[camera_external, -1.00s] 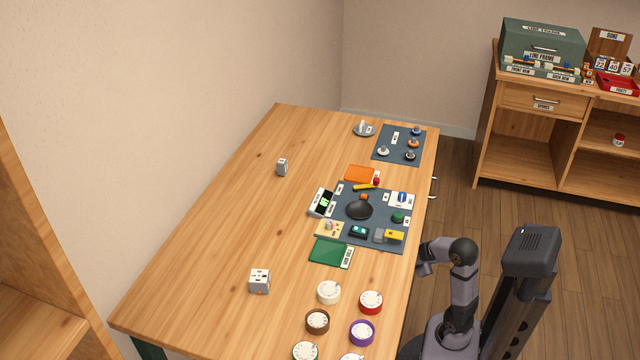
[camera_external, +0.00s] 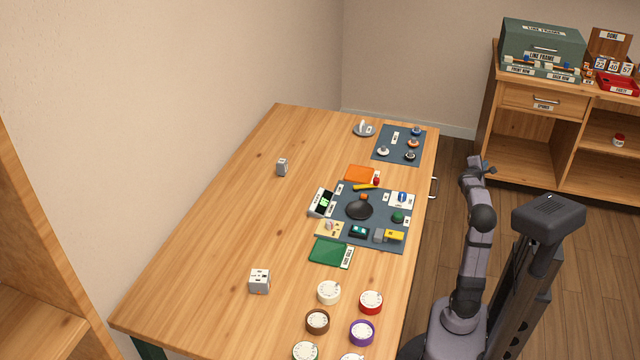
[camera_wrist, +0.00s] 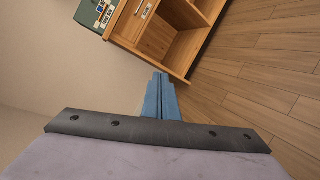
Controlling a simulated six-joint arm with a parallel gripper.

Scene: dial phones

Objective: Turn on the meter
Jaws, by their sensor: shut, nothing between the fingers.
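A black-and-white device with a green display (camera_external: 323,202), which looks like the meter, lies at the left edge of a dark blue mat (camera_external: 376,222) on the table. Its switch is too small to make out. My gripper (camera_external: 486,168) is raised off the right side of the table, over the floor and well apart from the device. In the wrist view its blue fingers (camera_wrist: 160,96) are together and empty, pointing towards the shelf unit. The device is out of the wrist view.
The mat holds a black round dish (camera_external: 359,210) and several small parts. An orange pad (camera_external: 360,174) and a green pad (camera_external: 327,252) lie beside it. Several round dials stand at the table's near end. The table's left side is mostly clear. A wooden shelf unit (camera_external: 520,160) stands behind.

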